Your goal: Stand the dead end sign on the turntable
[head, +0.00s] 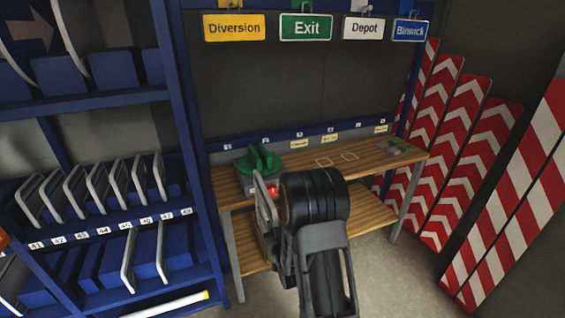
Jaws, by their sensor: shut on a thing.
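A thin grey sign plate (264,198) shows nearly edge-on left of my black wrist, in front of the workbench. Its printed face is turned away, so I cannot read whether it is the dead end sign. My gripper (275,213) is shut on this plate, with its fingers mostly hidden by the wrist. The green turntable (258,158) sits on a grey base at the left end of the bench, just behind the plate. The plate overlaps the base in the view; I cannot tell whether they touch.
The wooden bench (370,170) has two pale outlined squares and small grey-green items at its right end. A blue rack (110,225) with slotted sign plates stands left. Hanging signs, including Exit (306,27), are above. Red-and-white boards (475,170) lean at right.

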